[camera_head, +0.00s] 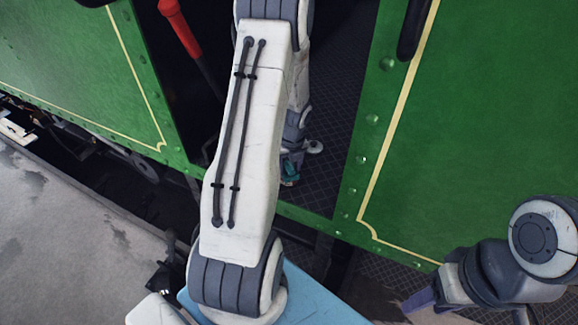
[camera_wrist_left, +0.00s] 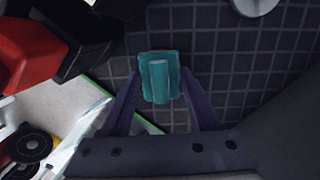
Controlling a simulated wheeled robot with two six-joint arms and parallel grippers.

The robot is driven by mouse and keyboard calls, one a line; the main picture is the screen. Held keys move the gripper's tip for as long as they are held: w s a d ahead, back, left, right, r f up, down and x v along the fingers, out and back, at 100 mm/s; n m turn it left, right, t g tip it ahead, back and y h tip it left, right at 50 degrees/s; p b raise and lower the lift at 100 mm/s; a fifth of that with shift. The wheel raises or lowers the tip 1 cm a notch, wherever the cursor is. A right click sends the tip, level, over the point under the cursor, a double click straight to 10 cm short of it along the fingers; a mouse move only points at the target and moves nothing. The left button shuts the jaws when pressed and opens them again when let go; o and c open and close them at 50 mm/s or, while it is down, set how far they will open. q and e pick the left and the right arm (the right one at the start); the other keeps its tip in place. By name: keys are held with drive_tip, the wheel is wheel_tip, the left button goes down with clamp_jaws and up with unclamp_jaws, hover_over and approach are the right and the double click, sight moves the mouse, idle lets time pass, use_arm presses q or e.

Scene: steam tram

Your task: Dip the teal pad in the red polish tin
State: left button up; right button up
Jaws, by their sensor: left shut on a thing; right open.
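The teal pad (camera_wrist_left: 158,85) is between the two fingers of my left gripper (camera_wrist_left: 155,98) in the left wrist view, over a dark ribbed floor. The gripper is shut on it. A thin reddish edge shows behind the pad's top; I cannot tell whether it is the red polish tin or polish on the pad. In the head view, my left arm reaches into the tram doorway and hides much of it; the pad (camera_head: 290,171) shows small beside the arm. My right gripper (camera_head: 420,302) is open at the lower right, partly out of view. No tin is clearly visible.
Green tram panels (camera_head: 460,130) flank the doorway. A red-handled lever (camera_head: 180,25) stands inside at the left. A small round grey thing (camera_head: 314,147) is on the floor near the pad. A red block-like thing (camera_wrist_left: 28,52) is at left in the wrist view.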

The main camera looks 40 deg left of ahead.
sight(289, 166)
use_arm(q)
drive_tip(key=shift+s+f+p, duration=0.1)
drive_tip(key=shift+p, duration=0.2)
idle(1.4)
wheel_tip(289, 166, up, 7)
drive_tip(key=p, duration=0.8)
idle(0.8)
